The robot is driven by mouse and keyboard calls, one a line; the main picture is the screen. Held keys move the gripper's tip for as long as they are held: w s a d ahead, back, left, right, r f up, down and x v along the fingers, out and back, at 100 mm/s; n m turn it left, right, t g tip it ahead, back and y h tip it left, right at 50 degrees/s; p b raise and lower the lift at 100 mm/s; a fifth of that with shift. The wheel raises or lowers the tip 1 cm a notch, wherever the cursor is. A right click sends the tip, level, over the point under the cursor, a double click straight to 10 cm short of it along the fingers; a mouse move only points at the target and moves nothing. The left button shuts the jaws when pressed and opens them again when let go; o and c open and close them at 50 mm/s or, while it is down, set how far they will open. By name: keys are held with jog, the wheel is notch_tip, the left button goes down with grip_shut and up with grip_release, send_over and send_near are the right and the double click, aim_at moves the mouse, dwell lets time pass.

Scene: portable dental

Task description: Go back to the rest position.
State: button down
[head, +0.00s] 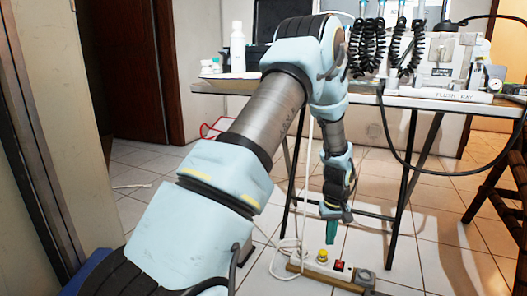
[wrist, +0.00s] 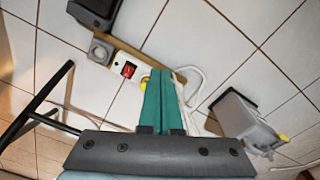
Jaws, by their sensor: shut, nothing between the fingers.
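My gripper (head: 330,238) hangs straight down at the end of my arm in the head view, just above the power strip. In the wrist view its green fingers (wrist: 158,100) are together with nothing between them. The white power strip (head: 318,265) lies on a wooden board on the floor. It has a red switch (head: 339,265) and a yellow knob (head: 322,254); the red switch also shows in the wrist view (wrist: 128,69). The fingers cover part of the strip and the yellow knob in the wrist view. I cannot tell from these frames whether the fingertips touch anything.
A table (head: 440,103) with a dental unit (head: 448,62) and coiled black hoses stands behind my arm, its thin legs close to my gripper. A white bottle (head: 237,47) stands on it. White cables run near the strip. Tiled floor (head: 440,265) is clear at the right front.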

jog(key=s+a+r+p, duration=0.3)
jog(key=a+r+p, duration=0.1)
jog(key=a+r, duration=1.15)
jog(key=s+a+r+m+t+p, duration=0.1)
jog(key=s+a+r+p, duration=0.3)
jog(key=s+a+r, duration=0.7)
notch_tip(320, 180, up, 37)
jog(key=p, duration=3.7)
jog(key=shift+a+r+m, duration=0.15)
jog(key=shift+a+m, duration=0.15)
